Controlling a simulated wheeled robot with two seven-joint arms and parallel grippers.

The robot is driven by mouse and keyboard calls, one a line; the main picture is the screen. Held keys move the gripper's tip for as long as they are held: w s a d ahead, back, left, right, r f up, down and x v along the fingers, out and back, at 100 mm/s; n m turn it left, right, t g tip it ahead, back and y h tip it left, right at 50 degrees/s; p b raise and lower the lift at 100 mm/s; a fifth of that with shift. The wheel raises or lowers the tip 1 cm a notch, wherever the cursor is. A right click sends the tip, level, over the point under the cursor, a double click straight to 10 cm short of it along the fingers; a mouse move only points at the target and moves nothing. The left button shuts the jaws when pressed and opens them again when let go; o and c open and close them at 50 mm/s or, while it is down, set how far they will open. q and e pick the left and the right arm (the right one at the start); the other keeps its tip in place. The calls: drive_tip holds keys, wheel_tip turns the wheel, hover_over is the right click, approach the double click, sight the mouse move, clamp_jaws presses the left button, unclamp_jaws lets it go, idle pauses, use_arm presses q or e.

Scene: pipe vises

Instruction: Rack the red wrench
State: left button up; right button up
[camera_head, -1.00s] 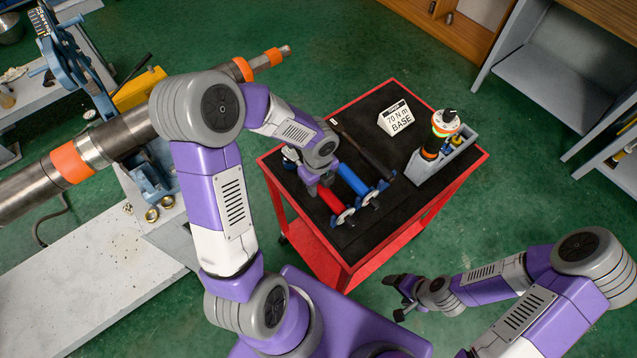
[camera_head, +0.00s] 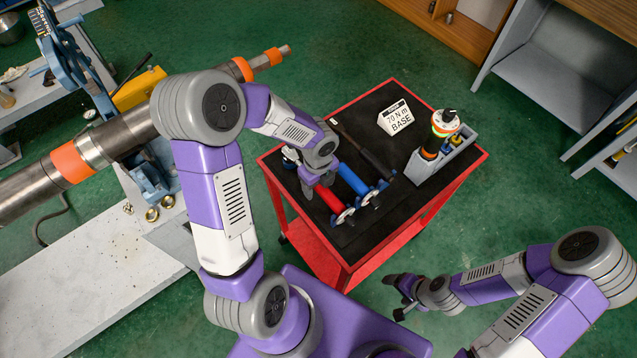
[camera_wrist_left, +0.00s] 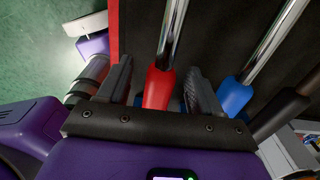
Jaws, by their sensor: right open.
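The red wrench (camera_head: 333,201) lies on the black top of a red cart, beside a blue-handled wrench (camera_head: 353,181). My left gripper (camera_head: 319,186) is low over the red wrench's handle and hides part of it. In the left wrist view the red grip (camera_wrist_left: 158,88) and its chrome shaft lie between my two open fingers (camera_wrist_left: 160,88), with gaps visible on both sides. The blue handle (camera_wrist_left: 235,96) is just outside the right finger there. My right gripper (camera_head: 400,296) is open and empty, off the cart's front right side.
The cart's red rim (camera_head: 420,231) surrounds the black top. A large pipe (camera_head: 110,142) in a blue vise is at left.

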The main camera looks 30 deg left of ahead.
use_arm(q)
wheel_tip(320, 180, up, 8)
drive_tip(key=shift+f+p, duration=0.2)
drive_tip(key=shift+p, duration=1.05)
drive_tip(key=shift+s+f, duration=0.1)
